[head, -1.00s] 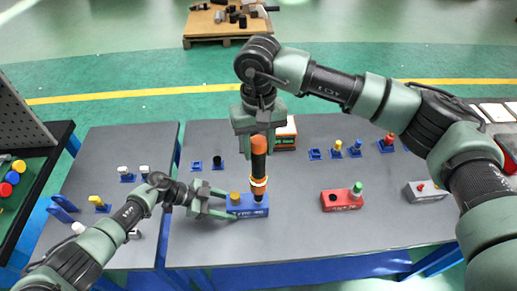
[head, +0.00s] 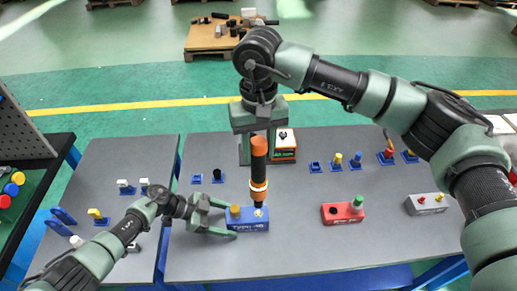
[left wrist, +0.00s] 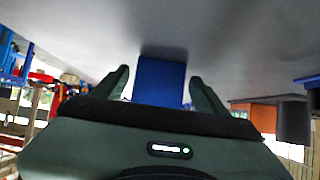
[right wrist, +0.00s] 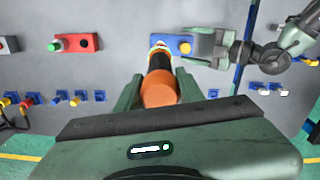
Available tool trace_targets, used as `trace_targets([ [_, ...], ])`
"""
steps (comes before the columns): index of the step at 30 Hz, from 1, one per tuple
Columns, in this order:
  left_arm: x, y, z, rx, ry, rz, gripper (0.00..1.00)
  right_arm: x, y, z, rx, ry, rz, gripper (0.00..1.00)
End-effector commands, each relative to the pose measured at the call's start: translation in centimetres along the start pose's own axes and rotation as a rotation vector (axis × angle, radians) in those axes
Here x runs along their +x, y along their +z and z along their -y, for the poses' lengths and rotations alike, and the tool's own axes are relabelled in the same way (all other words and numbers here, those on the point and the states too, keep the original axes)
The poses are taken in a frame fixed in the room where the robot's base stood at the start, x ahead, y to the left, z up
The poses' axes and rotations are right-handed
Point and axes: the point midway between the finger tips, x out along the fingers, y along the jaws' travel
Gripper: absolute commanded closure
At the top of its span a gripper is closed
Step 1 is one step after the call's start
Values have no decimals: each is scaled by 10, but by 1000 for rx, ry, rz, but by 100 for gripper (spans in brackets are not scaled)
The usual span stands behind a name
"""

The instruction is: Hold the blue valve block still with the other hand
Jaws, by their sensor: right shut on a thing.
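The blue valve block (head: 237,225) lies on the grey table, with a yellow knob on its left part and a small pale fitting on its right part. My left gripper (head: 228,219) is open at the block's left end. The left wrist view shows its fingers on either side of the block (left wrist: 159,82), with gaps. My right gripper (head: 258,134) is shut on an upright orange and black tool (head: 259,165). The tool's lower end is just above the block's right part. The right wrist view shows the tool (right wrist: 160,80) between the fingers.
A red block (head: 343,213) and a grey block (head: 426,204) stand to the right. An orange box (head: 284,150) is behind the tool. Small blue holders with coloured parts (head: 355,160) line the back. The table's front is clear.

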Motion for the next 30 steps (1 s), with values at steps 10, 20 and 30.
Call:
trace_targets([
  [10, -1, 0, 0, 0, 1, 1, 20, -2, 0, 0, -1, -2, -3, 100],
  [20, -42, 2, 0, 2, -1, 4, 20, -2, 0, 0, -1, -2, -3, 100],
  [30, -102, 1, 1, 0, 0, 2, 20, -2, -1, 0, 0, -2, -3, 100],
])
